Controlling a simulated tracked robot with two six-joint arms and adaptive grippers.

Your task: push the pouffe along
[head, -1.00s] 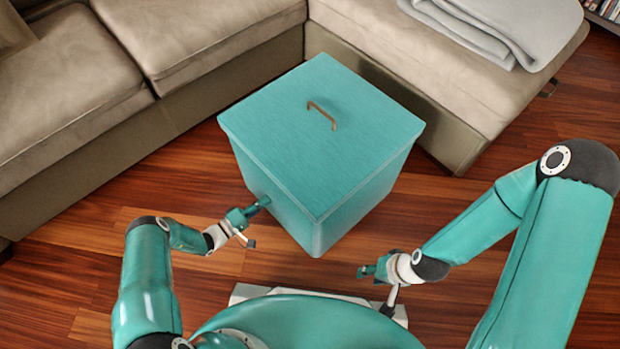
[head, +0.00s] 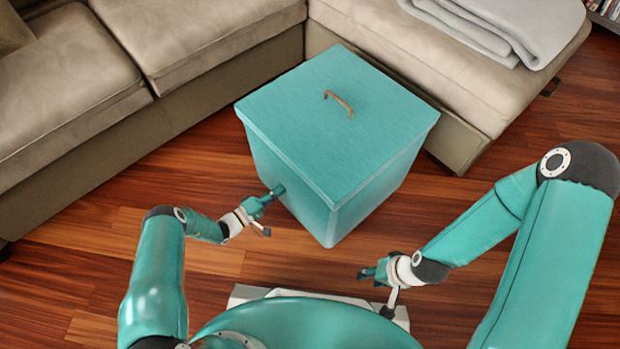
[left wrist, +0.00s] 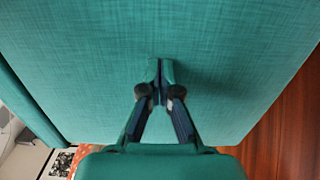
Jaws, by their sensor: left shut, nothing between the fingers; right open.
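The pouffe (head: 335,115) is a teal fabric cube with a lid and a small brown handle on top. It stands upright on the floor in the inner corner of the sofa. My left gripper (head: 279,190) is shut and empty, its fingertips at the pouffe's near left side, low down. In the left wrist view the pouffe's teal side (left wrist: 90,60) fills most of the picture, and the shut fingertips (left wrist: 160,65) appear to touch it. My right gripper (head: 366,272) is open and empty, low in front of the pouffe and apart from it.
The beige sofa (head: 215,50) runs along the left and back, its chaise section (head: 470,85) close behind the pouffe on the right. A grey folded blanket (head: 500,30) lies on the chaise. The wooden floor (head: 120,240) is clear at left and right.

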